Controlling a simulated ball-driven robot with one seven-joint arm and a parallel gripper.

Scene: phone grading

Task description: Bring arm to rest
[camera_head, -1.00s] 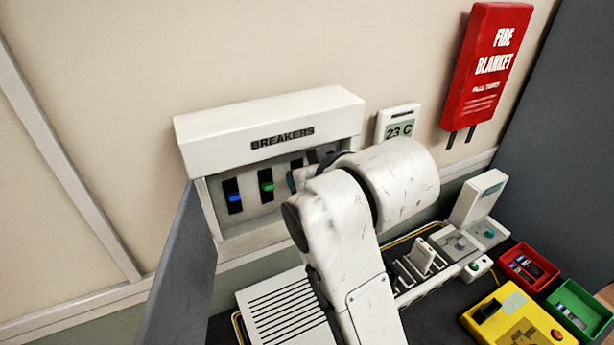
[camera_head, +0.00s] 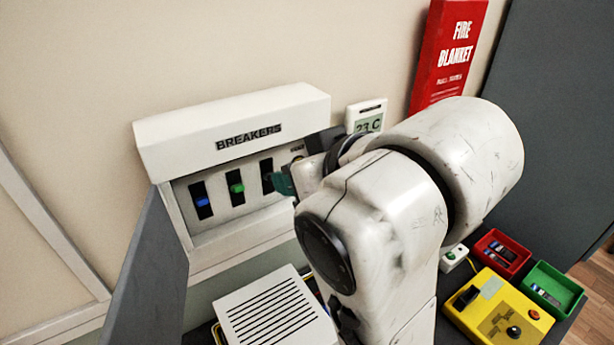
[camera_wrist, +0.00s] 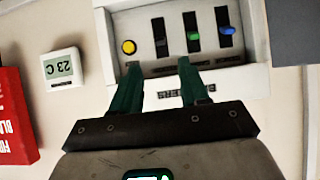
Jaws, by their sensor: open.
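My white arm (camera_head: 385,215) reaches up across the middle of the head view. In the wrist view, which is upside down, my gripper (camera_wrist: 157,75) has two green fingers set apart with nothing between them. The fingers point at the breaker panel (camera_wrist: 112,25), and I cannot tell how far they are from it. In the head view one green finger (camera_head: 284,183) shows in front of the panel's right side; the rest of the gripper is hidden behind the arm.
The breaker box (camera_head: 235,130) has blue (camera_head: 202,202) and green (camera_head: 237,188) switches; a yellow button (camera_wrist: 128,47) shows in the wrist view. A thermostat (camera_head: 366,115) and fire blanket (camera_head: 447,60) hang right. A yellow box (camera_head: 497,308), red bin (camera_head: 502,253) and green bin (camera_head: 552,290) stand lower right.

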